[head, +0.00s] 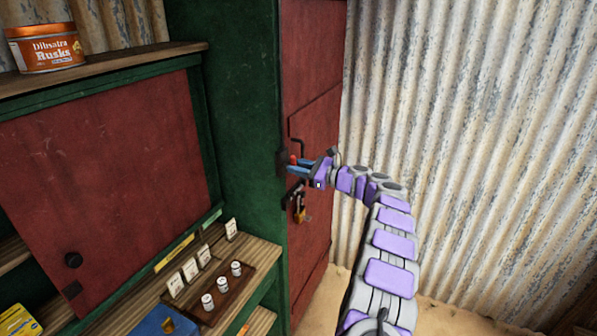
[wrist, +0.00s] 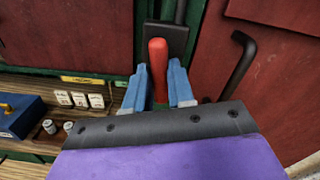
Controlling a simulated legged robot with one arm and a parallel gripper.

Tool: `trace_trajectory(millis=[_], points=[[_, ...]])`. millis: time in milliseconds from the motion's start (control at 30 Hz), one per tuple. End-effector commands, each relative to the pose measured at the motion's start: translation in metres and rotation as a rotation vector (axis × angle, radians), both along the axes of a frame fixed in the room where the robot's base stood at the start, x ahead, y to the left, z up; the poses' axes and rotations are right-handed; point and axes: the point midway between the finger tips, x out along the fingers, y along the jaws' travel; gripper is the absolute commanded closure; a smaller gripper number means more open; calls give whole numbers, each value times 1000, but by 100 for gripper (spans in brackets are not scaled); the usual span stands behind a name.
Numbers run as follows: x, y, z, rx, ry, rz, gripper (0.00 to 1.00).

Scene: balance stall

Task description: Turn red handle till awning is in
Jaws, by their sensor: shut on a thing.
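The red handle (wrist: 158,58) stands upright in the wrist view, in front of a dark metal plate on the stall's green post. My gripper (wrist: 157,85) has its two blue fingers on either side of the handle and is shut on it. In the head view my gripper (head: 291,168) reaches in from the right to the stall's side, and only a small red bit of the handle (head: 293,159) shows. The awning is not in either view.
A bent black rod (wrist: 238,62) sits close right of my fingers on the red side panel (head: 316,112). A brass padlock (head: 299,214) hangs below. A shelf with a tray of small weights (head: 221,298) is at left. The corrugated wall (head: 450,130) bounds the right.

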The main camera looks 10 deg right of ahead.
Motion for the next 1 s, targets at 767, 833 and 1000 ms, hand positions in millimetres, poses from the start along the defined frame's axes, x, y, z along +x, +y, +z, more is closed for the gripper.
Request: trace_trajectory(millis=[767,833,1000], points=[[0,0,-4,-91,-114,0,100],[0,0,-4,-91,-114,0,100],[0,0,-3,-91,-114,0,100]])
